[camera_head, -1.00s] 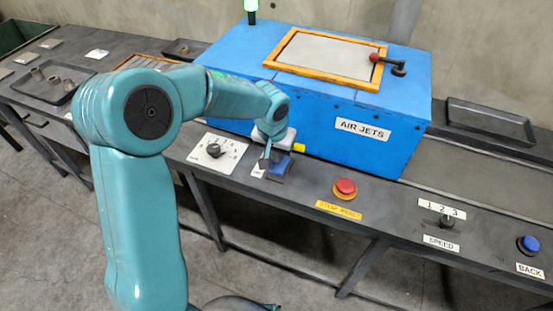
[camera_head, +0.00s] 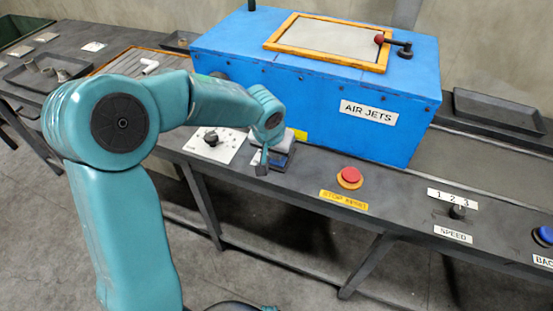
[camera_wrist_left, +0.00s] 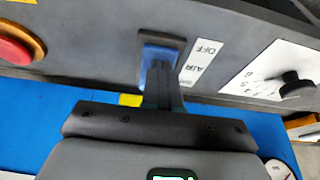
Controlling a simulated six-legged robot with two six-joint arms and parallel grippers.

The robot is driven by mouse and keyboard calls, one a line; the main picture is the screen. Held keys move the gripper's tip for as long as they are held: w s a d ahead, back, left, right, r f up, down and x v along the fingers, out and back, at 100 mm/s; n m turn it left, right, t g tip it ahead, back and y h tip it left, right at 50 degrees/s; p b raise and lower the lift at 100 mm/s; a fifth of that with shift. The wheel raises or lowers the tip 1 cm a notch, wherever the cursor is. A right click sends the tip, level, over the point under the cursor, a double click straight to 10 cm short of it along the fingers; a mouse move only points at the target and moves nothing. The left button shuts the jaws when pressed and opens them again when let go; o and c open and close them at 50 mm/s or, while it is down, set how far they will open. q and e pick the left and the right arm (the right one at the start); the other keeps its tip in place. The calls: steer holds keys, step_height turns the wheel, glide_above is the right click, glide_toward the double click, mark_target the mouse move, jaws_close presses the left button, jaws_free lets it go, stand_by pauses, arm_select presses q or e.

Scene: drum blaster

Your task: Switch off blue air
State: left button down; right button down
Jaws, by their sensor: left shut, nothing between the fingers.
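The blue air switch (camera_head: 280,160) sits on the dark console in front of the blue AIR JETS box (camera_head: 300,105), partly hidden by my left gripper (camera_head: 263,166). In the left wrist view, the blue switch (camera_wrist_left: 157,51) is in a dark frame beside a white label (camera_wrist_left: 198,61) reading AIR and OFF. My left gripper's fingers (camera_wrist_left: 158,78) are shut and empty, and overlap the switch there. I cannot tell whether they touch it or which way the switch is tipped. My right gripper is not in view.
A dial on a white plate (camera_head: 212,144) is left of the switch. A red stop button (camera_head: 349,176), a speed knob (camera_head: 458,212) and a blue BACK button (camera_head: 543,236) are to the right. A red-knobbed lever (camera_head: 393,43) is on the box.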

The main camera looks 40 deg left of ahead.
arm_select(q)
steer(key=shift+r, duration=0.15)
steer(key=shift+w, duration=0.15)
steer(key=shift+w+r+p, duration=0.1)
steer(key=shift+w+p, duration=0.05)
steer(key=shift+p, duration=0.25)
steer(key=shift+w+a+r, duration=0.1)
steer(key=shift+w+a, duration=0.1)
steer(key=shift+w, duration=0.35)
steer(key=shift+s, duration=0.1)
